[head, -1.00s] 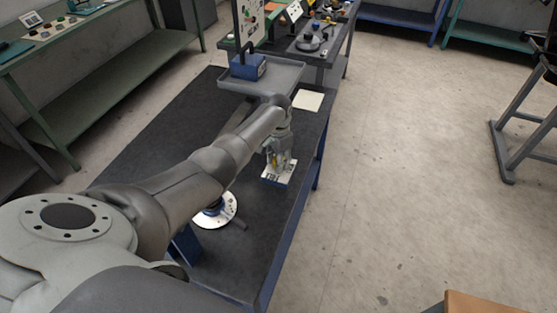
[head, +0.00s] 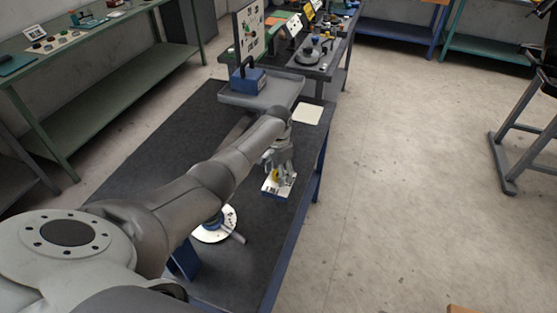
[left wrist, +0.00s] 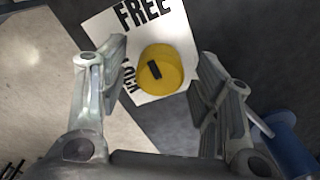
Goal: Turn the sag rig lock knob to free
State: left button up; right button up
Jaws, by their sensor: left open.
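The lock knob is a yellow round knob (left wrist: 166,72) with a black mark on its top, on a white plate (left wrist: 108,32) printed FREE above it and LOCK at its left in the left wrist view. I cannot tell for sure which word the mark points to. My left gripper (left wrist: 157,62) is open, with one finger on each side of the knob and gaps showing. In the head view the left gripper (head: 282,170) is over the plate (head: 270,190), and the yellow knob (head: 275,175) shows partly beside the fingers. My right gripper is not in view.
The plate sits near the right edge of the dark bench top (head: 165,140). A white disc with a grey bar (head: 238,238) is nearer to me. A grey tray (head: 285,92) with a blue box (head: 248,80) and a cream sheet (head: 307,114) lie farther back.

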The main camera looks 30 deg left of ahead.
pick_arm(q)
notch_tip(320, 180, up, 11)
dwell(0.4)
dwell(0.4)
